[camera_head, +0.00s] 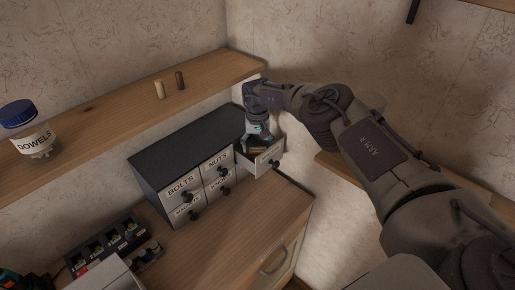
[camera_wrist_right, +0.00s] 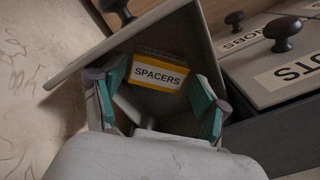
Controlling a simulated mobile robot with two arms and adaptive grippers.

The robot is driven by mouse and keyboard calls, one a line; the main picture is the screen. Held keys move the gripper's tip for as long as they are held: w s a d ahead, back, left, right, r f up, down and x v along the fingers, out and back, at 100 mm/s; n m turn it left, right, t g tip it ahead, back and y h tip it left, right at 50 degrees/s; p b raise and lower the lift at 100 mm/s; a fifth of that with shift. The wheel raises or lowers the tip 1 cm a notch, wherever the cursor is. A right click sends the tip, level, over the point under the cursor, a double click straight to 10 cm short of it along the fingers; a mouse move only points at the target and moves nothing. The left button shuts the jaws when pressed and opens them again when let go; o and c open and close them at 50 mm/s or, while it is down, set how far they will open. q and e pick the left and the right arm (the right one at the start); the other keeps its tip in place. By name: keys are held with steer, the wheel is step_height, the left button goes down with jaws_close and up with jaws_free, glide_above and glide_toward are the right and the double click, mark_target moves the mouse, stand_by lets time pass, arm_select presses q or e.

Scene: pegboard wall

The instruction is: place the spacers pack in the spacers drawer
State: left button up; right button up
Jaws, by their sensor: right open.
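The spacers pack is a small yellow and white box (camera_wrist_right: 157,73) marked SPACERS. In the right wrist view it lies inside an open grey drawer (camera_wrist_right: 95,55). My right gripper (camera_wrist_right: 160,98) reaches into this drawer with its teal-padded fingers spread, one on each side of the pack; it looks open and not clamped on the pack. In the head view the open drawer (camera_head: 268,160) is the upper right one of the dark cabinet, and my right gripper (camera_head: 257,138) points down into it. The pack is mostly hidden there. My left gripper is not in view.
The cabinet (camera_head: 180,150) has closed drawers marked BOLTS and NUTS, with more closed drawers below. It stands on a wooden worktop (camera_head: 230,235). A wooden shelf (camera_head: 110,115) above holds a DOWELS jar (camera_head: 30,135) and two pegs. A black rack (camera_head: 105,245) stands at lower left.

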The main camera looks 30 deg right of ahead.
mark_target(258, 151)
step_height(258, 151, up, 7)
steer(key=p, duration=0.3)
steer(key=shift+f, duration=0.1)
steer(key=shift+s+r, duration=0.1)
steer(key=shift+r, duration=0.25)
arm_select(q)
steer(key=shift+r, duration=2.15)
arm_select(e)
steer(key=shift+r, duration=0.75)
